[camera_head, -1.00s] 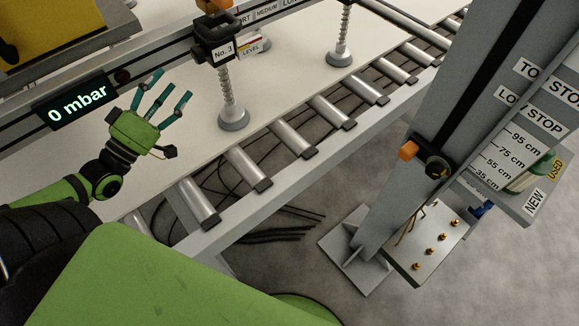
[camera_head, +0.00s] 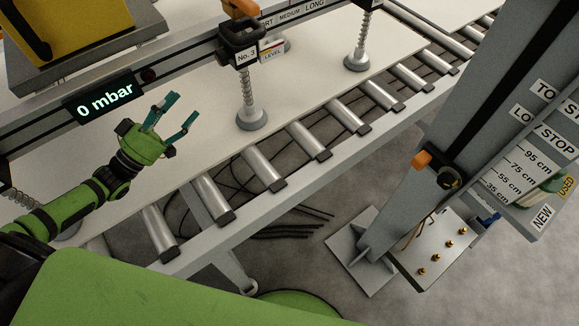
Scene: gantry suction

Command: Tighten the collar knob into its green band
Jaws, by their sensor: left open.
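My left gripper (camera_head: 180,112) is green with teal fingers. It is open and empty above the white sheet, left of and nearer than the No. 3 suction cup (camera_head: 251,119). A black knob (camera_head: 449,179) sits on the grey column at the right, beside an orange tab (camera_head: 422,159). A dark clamp block (camera_head: 238,45) labelled No. 3, with an orange part above it, is on the beam. I cannot tell which one is the collar knob. I see no green band on either. My left gripper touches neither. My right gripper is not in view.
A display (camera_head: 104,101) reads 0 mbar. Another suction cup (camera_head: 357,59) stands farther right. A metal plate (camera_head: 434,248) with brass studs is at the column's foot. Open floor lies between conveyor and column.

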